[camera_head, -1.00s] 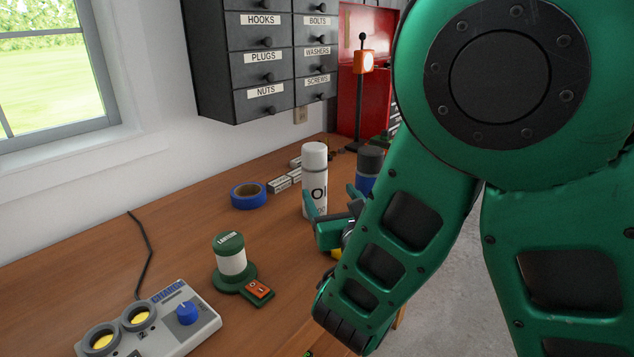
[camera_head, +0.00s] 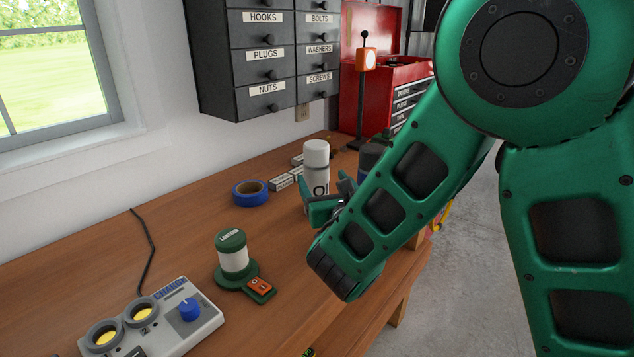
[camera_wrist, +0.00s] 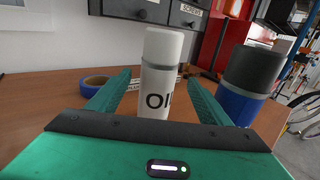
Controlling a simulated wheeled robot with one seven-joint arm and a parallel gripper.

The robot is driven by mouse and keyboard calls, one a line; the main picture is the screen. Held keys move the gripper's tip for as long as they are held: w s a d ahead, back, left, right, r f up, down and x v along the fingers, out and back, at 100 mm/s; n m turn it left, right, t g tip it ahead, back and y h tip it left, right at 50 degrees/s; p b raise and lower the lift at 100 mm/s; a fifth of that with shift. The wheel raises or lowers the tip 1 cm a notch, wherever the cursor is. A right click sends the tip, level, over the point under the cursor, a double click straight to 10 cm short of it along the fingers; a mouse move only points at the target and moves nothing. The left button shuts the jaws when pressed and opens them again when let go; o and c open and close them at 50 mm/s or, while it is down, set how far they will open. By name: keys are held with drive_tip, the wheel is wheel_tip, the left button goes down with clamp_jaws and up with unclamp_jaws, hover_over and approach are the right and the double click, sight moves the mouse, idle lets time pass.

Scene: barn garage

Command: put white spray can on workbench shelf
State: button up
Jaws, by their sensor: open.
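The white spray can (camera_head: 316,168) stands upright on the wooden workbench (camera_head: 190,245), with part of its lower body hidden by my gripper in the head view. My gripper (camera_head: 327,200) is open beside it. In the wrist view the can (camera_wrist: 160,75) appears between the two spread green fingers of my gripper (camera_wrist: 160,98), with dark letters on its body. I cannot tell whether either finger touches it. Its base is hidden by the gripper body.
A blue can with a dark cap (camera_wrist: 247,85) stands close to the right finger. Blue tape (camera_head: 250,193), small boxes (camera_head: 283,182), a green-white device (camera_head: 232,255) and a control box (camera_head: 165,320) lie on the bench. Dark drawers (camera_head: 262,60) hang above; a red toolbox (camera_head: 358,85) is behind.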

sight(320, 174)
drive_tip(key=x, duration=0.4)
drive_tip(key=shift+a+r, duration=0.1)
drive_tip(key=shift+r, duration=0.1)
drive_tip(key=c, duration=1.5)
drive_tip(key=shift+c, duration=0.9)
drive_tip(key=shift+r, duration=0.15)
